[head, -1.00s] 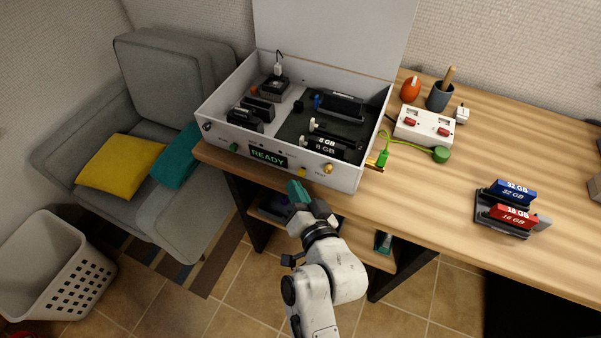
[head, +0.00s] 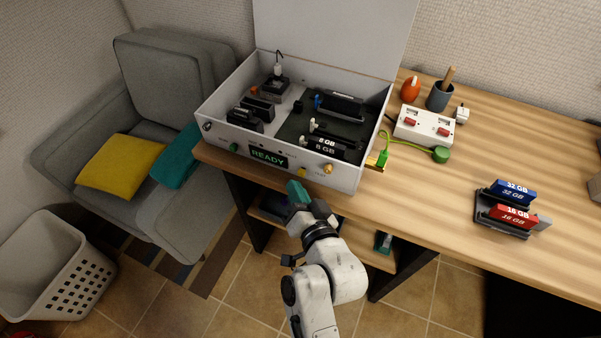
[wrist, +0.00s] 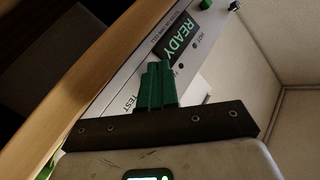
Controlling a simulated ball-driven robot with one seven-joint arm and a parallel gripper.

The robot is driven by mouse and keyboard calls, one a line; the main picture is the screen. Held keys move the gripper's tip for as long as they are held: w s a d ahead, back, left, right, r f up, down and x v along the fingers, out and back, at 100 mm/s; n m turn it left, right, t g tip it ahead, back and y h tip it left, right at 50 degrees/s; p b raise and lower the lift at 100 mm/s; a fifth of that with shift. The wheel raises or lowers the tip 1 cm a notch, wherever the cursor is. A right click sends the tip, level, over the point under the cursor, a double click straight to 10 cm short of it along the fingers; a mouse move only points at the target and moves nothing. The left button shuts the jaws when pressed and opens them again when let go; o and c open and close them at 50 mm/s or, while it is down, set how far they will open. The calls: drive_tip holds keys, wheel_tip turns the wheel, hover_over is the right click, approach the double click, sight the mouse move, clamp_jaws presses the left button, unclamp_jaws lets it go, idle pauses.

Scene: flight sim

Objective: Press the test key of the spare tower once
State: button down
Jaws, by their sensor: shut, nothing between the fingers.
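The spare tower (head: 218,143), a white open case with its lid raised, lies on the desk. Its front panel has a lit green READY display (head: 268,156) and a yellow key (head: 302,172) to the right of it. In the wrist view, the word TEST shows on the panel (wrist: 128,101); the key itself is hidden there behind my fingers. My gripper (head: 293,187) has green fingers, shut and empty, just in front of the panel, a little below and left of the yellow key. I cannot tell whether they touch the panel. The READY display also shows in the wrist view (wrist: 178,42).
A green button (head: 234,147) and a brass knob (head: 328,168) flank the display and key. A green cable plug (head: 383,158) is right of the case. Memory modules stand in a dark rack (head: 503,228) at the right. The desk between is mostly clear.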

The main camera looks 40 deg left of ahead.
drive_tip(key=shift+w, duration=0.1)
idle(0.3)
drive_tip(key=shift+w+a+b, duration=0.1)
drive_tip(key=shift+w+b, duration=0.2)
drive_tip(key=shift+b, duration=0.05)
drive_tip(key=shift+w+a+b, duration=0.1)
drive_tip(key=shift+w+b, duration=0.25)
drive_tip(key=shift+w, duration=0.1)
idle(0.7)
drive_tip(key=shift+s, duration=0.1)
drive_tip(key=shift+s+d+p, duration=0.25)
drive_tip(key=shift+s+p, duration=0.4)
drive_tip(key=shift+s, duration=0.1)
drive_tip(key=s+p, duration=0.2)
drive_tip(key=s+d+p, duration=0.1)
drive_tip(key=s+p, duration=0.1)
drive_tip(key=s, duration=0.1)
idle(0.5)
